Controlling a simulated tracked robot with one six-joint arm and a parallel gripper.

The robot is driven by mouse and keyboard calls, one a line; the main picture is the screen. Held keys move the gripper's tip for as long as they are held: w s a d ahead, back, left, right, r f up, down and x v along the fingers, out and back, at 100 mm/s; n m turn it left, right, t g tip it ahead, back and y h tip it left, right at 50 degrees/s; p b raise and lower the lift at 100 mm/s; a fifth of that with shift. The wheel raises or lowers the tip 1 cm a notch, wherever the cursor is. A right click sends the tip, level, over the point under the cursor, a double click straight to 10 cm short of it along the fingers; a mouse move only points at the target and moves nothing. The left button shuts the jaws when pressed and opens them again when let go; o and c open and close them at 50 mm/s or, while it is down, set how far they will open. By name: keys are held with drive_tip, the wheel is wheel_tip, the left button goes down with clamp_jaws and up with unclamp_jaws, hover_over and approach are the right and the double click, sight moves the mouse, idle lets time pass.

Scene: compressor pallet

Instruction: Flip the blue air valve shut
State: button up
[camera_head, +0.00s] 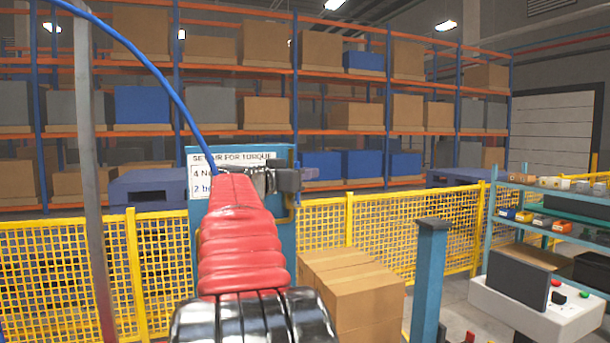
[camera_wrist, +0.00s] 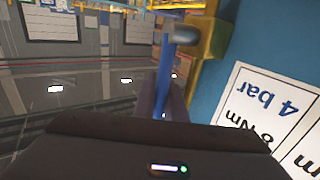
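In the wrist view a narrow blue lever (camera_wrist: 165,78), which looks like the air valve's handle, runs up from between my dark fingers to a grey rounded pivot. The pivot sits on a yellow-brass valve body (camera_wrist: 207,38) on the blue panel. My gripper (camera_wrist: 163,100) has its fingers close on both sides of the lever; whether they touch it is not clear. In the head view my gripper (camera_head: 288,180) is in front of the blue panel (camera_head: 205,230), right of its sign (camera_head: 202,180). The lever cannot be made out there.
The sign reads 4 bar and 8 Nm in the wrist view. A yellow mesh fence (camera_head: 400,225) runs behind the panel. Cardboard boxes (camera_head: 350,285), a blue post (camera_head: 430,270) and a white control box (camera_head: 535,315) stand to the right. A grey pole (camera_head: 90,170) stands left.

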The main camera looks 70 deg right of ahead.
clamp_jaws()
drive_tip(key=shift+a, duration=0.1)
